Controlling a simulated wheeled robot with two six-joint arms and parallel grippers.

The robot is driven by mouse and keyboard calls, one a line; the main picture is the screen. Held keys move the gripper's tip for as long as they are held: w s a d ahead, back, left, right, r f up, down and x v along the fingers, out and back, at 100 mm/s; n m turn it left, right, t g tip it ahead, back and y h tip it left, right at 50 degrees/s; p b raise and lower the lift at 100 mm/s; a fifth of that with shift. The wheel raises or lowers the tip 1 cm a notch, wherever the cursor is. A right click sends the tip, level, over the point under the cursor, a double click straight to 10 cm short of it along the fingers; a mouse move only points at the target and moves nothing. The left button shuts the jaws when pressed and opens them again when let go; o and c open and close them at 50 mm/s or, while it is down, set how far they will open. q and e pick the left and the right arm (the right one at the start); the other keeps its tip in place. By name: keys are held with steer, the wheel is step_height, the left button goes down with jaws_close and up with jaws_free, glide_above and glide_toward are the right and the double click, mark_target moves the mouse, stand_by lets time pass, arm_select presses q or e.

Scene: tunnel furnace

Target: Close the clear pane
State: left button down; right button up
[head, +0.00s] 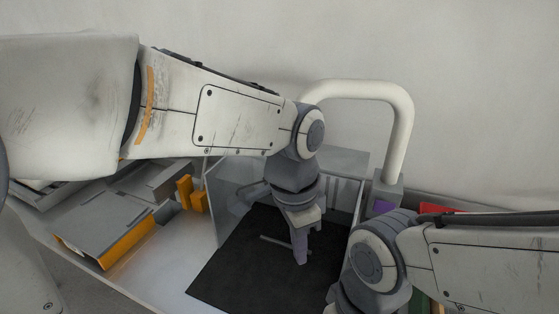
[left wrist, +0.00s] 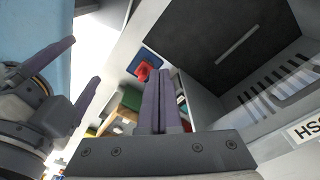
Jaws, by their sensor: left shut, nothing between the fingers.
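A clear, glassy pane (head: 222,190) shows upright at the left side of the grey chamber, partly behind my left arm. A dark square panel (head: 245,270) with a thin light bar (head: 272,241) lies in front of it; I cannot tell whether the bar belongs to the pane. The dark panel (left wrist: 215,45) and bar (left wrist: 236,45) also show in the left wrist view. My left gripper (head: 302,262) is shut and empty, pointing down over the dark panel near the bar. In the left wrist view my right gripper (left wrist: 86,58) is open and empty; the head view hides it.
A grey and orange box (head: 105,225) and small orange blocks (head: 192,193) stand at the left. A thick white pipe (head: 365,88) arches behind the chamber. Red (left wrist: 143,70) and blue items lie near the shut fingers in the left wrist view. A labelled panel (left wrist: 303,130) is at its right.

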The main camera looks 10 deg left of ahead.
arm_select(q)
steer(key=w+a+r+m+t+p, duration=0.15)
steer(key=w+a+r+m, duration=0.25)
steer(key=w+r, duration=0.5)
steer(key=w+a+r+m+p, duration=0.35)
steer(key=w+r+m, duration=0.2)
steer(key=w, duration=0.55)
steer(key=shift+n+y, duration=0.3)
steer(key=shift+n, duration=0.15)
steer(key=f, duration=0.4)
steer(key=w+f+p, duration=0.1)
steer(key=f, duration=0.3)
steer(key=f+p, duration=0.1)
steer(key=f, duration=0.3)
steer(key=shift+w+d+f, duration=0.1)
steer(key=shift+w+f, duration=0.15)
steer(key=shift+f, duration=0.3)
steer(key=shift+d, duration=0.1)
